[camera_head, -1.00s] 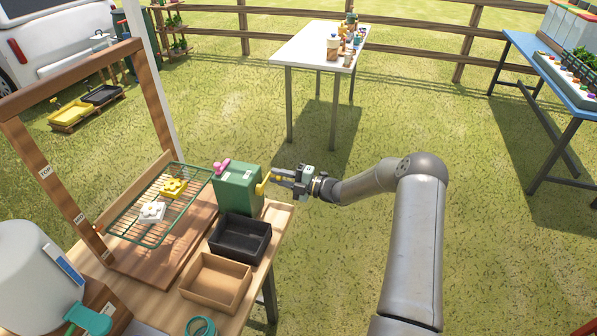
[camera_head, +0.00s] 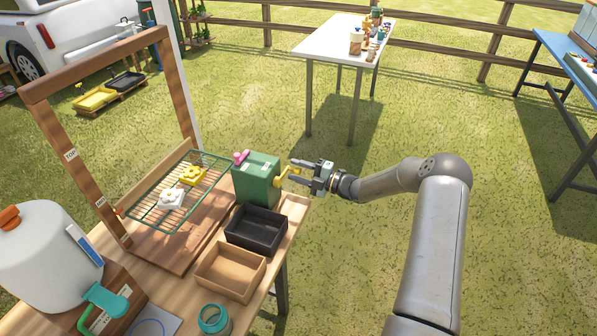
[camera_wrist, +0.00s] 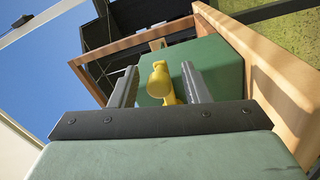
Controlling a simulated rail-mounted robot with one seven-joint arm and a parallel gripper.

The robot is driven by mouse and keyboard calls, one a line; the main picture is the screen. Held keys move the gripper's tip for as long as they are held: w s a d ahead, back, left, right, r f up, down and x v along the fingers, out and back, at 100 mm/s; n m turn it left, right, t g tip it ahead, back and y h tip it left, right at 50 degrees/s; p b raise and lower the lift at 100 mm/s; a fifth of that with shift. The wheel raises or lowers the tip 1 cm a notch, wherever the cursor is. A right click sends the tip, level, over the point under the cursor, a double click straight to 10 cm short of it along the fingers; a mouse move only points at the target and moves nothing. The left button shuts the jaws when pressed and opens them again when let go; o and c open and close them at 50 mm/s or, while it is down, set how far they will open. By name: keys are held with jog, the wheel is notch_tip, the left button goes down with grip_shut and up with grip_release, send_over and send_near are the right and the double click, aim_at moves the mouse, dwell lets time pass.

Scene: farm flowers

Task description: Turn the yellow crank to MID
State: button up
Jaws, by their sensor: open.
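The yellow crank (camera_head: 286,174) sticks out from the right side of a green box (camera_head: 256,181) at the right end of the wooden bench. My gripper (camera_head: 297,170) is to the right of the box, its fingers pointing at the crank. In the wrist view, the crank (camera_wrist: 159,82) shows between the two grey fingers of my gripper (camera_wrist: 157,86), with the green box (camera_wrist: 205,62) behind it. The fingers are apart, and I cannot tell whether either touches the crank. No MID mark on the box is readable.
A black tray (camera_head: 230,235) and a wooden tray (camera_head: 204,280) sit in front of the box. A wooden frame (camera_head: 65,150) with a wire rack (camera_head: 158,212) holding a yellow and a white flower-shaped piece stands left.

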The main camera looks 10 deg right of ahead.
jog(key=b+v, duration=0.3)
jog(key=v, duration=1.4)
jog(key=shift+d, duration=0.15)
jog(key=shift+s, duration=0.15)
